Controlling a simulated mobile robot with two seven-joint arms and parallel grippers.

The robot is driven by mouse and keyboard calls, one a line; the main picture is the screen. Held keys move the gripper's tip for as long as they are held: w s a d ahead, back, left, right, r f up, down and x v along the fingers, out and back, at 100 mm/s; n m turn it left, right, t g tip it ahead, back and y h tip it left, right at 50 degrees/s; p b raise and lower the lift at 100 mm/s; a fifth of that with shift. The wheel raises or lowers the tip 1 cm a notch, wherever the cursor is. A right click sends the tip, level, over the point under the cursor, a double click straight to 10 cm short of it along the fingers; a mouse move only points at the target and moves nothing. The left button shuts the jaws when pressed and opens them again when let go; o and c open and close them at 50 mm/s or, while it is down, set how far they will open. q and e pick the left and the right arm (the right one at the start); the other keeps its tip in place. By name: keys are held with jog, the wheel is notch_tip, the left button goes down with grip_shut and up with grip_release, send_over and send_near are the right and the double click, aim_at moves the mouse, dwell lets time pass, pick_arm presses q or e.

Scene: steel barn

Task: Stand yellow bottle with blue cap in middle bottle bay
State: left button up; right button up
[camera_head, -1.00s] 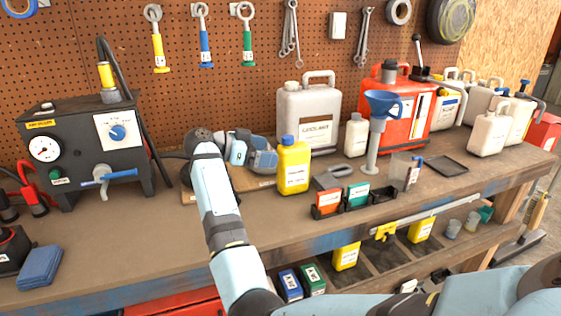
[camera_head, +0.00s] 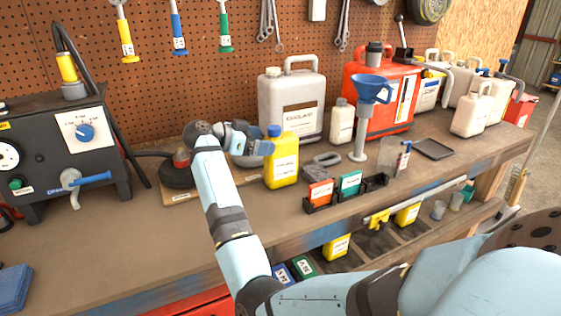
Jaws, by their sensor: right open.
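The yellow bottle with a blue cap (camera_head: 282,162) stands upright on the workbench, just right of my right gripper (camera_head: 256,140). My arm and the bench edge hide part of that shelf. My left gripper is not in view.
A grey jerrycan (camera_head: 291,105) stands behind the bottle. A blue funnel (camera_head: 370,90) on a stand and a small black rack (camera_head: 375,183) with orange and green boxes are to its right. A black gauge unit (camera_head: 70,150) is at left.

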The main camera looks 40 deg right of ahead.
aim_at(281, 156)
jog(key=x, duration=0.5)
jog(key=shift+w+d+b, duration=0.1)
jog(key=shift+b, duration=0.3)
grip_shut()
